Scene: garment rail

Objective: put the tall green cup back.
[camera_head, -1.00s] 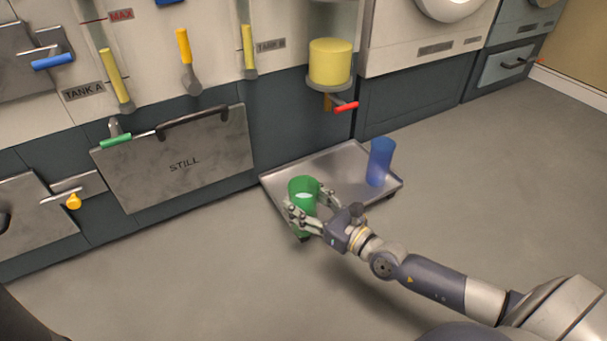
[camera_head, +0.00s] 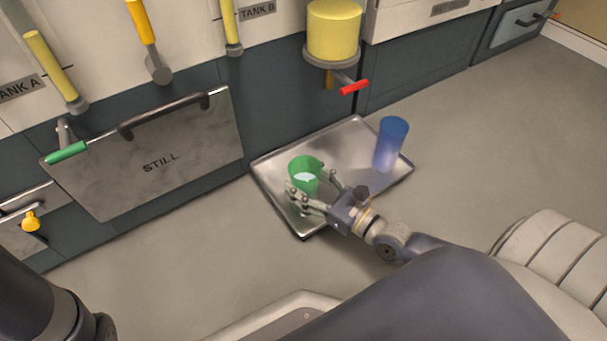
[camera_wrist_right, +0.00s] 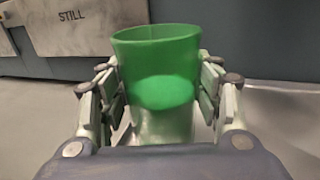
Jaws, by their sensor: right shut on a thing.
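The tall green cup (camera_head: 306,168) is upright, over the left part of the metal tray (camera_head: 350,130) in the head view. A pale patch shows inside it. My right gripper (camera_head: 305,194) is shut around the cup's sides, reaching in from the lower right. In the right wrist view the green cup (camera_wrist_right: 157,65) stands between the two fingers of the gripper (camera_wrist_right: 162,100). Its base is partly hidden, so I cannot tell whether it touches the tray. My left gripper is not in view.
A blue cup (camera_head: 390,145) stands upright on the tray's right side. Above the tray hang a yellow container (camera_head: 333,30) and a red-handled tap (camera_head: 354,87). A panel marked STILL (camera_head: 155,155) is at left. The floor right of the tray is clear.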

